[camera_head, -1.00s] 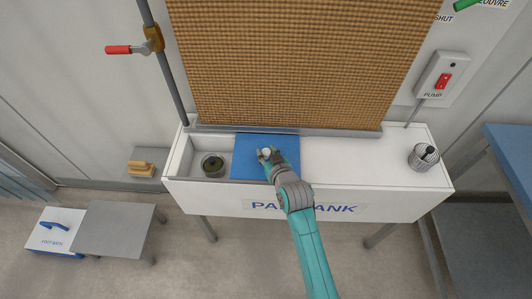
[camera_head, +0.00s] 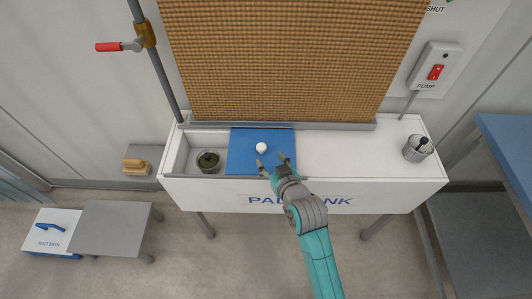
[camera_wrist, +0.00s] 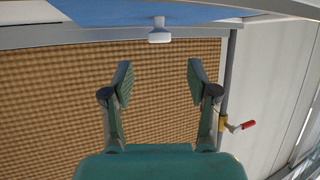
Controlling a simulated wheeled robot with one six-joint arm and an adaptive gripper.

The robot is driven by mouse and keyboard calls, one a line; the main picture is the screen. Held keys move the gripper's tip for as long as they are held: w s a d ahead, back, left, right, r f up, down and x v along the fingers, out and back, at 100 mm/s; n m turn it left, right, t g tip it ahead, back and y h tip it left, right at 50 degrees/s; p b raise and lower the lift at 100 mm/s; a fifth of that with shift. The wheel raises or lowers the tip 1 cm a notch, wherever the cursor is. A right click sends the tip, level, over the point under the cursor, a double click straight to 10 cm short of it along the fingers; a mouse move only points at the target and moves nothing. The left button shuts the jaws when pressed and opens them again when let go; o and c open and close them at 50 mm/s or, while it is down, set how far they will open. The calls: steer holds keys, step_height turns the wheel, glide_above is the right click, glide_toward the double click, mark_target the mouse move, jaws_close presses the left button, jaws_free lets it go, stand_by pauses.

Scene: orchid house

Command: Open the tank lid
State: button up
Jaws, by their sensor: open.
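The tank lid (camera_head: 240,155) is a flat blue panel lying on the white tank (camera_head: 330,199), right of an open bay at the tank's left end. A round white knob (camera_head: 261,148) stands on the lid; it also shows in the wrist view (camera_wrist: 159,36), beyond the fingertips. My gripper (camera_head: 273,162) is over the lid's front right part, just short of the knob. In the wrist view, my gripper (camera_wrist: 159,76) has its fingers spread, with nothing between them. The knob is apart from both fingers.
A dark round object (camera_head: 208,162) sits in the open bay. A woven brown pad (camera_head: 290,60) rises behind the tank. A red-handled valve (camera_head: 120,47) is on the pipe at left. A small metal cup (camera_head: 418,149) stands at the tank's right end. The white top between is clear.

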steer(key=v, duration=0.3)
steer(key=shift+s+r, duration=0.1)
steer(key=shift+s, duration=0.1)
stand_by(0.4)
steer(key=s+d+f+m+h, duration=0.1)
steer(key=s+d+f, duration=0.1)
steer(key=s+d, duration=0.3)
steer(key=s+d+f+m+t+h, duration=0.1)
steer(key=s+d, duration=0.1)
steer(key=s, duration=0.6)
steer(key=s+d+f+m+h, duration=0.1)
steer(key=s+d+f, duration=0.1)
steer(key=s+d, duration=0.3)
steer(key=s+d+r+h, duration=0.1)
steer(key=s+r, duration=0.3)
steer(key=s, duration=0.6)
steer(key=s+d+r+m+t, duration=0.1)
steer(key=s+r, duration=0.3)
steer(key=s, duration=0.6)
steer(key=shift+s+d+h, duration=0.4)
steer(key=shift+d, duration=0.15)
